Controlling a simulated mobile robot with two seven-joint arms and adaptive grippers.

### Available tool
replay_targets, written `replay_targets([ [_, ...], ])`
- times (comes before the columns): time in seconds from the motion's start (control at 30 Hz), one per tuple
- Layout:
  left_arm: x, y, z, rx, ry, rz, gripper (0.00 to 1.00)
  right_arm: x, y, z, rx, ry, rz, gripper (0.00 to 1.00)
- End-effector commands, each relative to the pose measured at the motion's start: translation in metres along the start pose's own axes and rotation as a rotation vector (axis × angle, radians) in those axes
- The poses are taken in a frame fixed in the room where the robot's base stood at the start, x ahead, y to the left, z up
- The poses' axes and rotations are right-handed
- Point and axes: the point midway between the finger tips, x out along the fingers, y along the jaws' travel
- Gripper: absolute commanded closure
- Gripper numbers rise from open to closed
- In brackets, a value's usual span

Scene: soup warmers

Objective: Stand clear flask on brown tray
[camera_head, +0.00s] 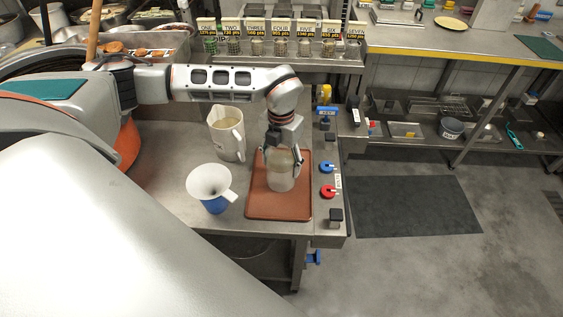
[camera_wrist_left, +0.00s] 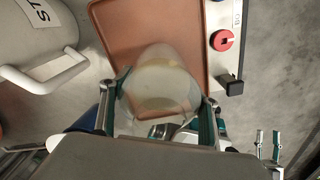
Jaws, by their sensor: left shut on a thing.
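The clear flask (camera_head: 281,176) is a see-through vessel with pale contents. It is upright, over the brown tray (camera_head: 265,205) in the head view. My left gripper (camera_head: 281,160) is shut on the flask from above. In the left wrist view the flask (camera_wrist_left: 160,88) sits between the fingers of the left gripper (camera_wrist_left: 160,118), with the brown tray (camera_wrist_left: 120,28) behind it. I cannot tell whether the flask's base touches the tray.
A white pitcher (camera_head: 228,138) stands left of the tray. A white funnel on a blue base (camera_head: 211,188) stands at the tray's left. A blue knob (camera_head: 327,167) and a red knob (camera_head: 328,192) line the counter's right edge. Labelled baskets (camera_head: 256,47) stand behind.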

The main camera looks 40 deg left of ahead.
Motion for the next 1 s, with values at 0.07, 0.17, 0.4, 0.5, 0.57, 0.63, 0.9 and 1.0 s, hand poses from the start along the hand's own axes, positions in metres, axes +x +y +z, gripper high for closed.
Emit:
replay_targets([
  [0.07,-0.003,0.0,0.001,0.0,-0.004,-0.001,0.79,0.0,0.001,-0.002,-0.001,0.002,0.001,0.6],
  [0.17,-0.002,0.0,0.001,0.0,-0.003,-0.001,0.79,0.0,0.001,-0.001,-0.001,0.002,0.001,0.6],
  [0.4,0.002,0.0,0.0,0.0,-0.001,0.0,0.23,0.0,0.001,-0.001,-0.001,0.002,0.001,0.6],
  [0.5,0.002,0.0,0.0,0.0,-0.001,0.0,0.23,0.0,0.001,-0.001,-0.001,0.001,0.001,0.6],
  [0.57,0.002,0.0,0.0,0.0,-0.001,0.0,0.23,0.0,0.001,-0.001,-0.001,0.001,0.001,0.6],
  [0.63,0.002,0.0,0.0,0.0,-0.001,0.0,0.23,0.0,0.001,-0.001,-0.001,0.001,0.001,0.6],
  [0.9,-0.025,0.0,0.002,0.0,-0.005,-0.001,0.23,-0.002,0.001,-0.004,0.001,0.004,0.0,0.6],
  [1.0,-0.045,0.0,0.002,0.001,-0.007,-0.001,0.23,-0.004,0.001,-0.006,0.004,0.003,-0.001,0.6],
])
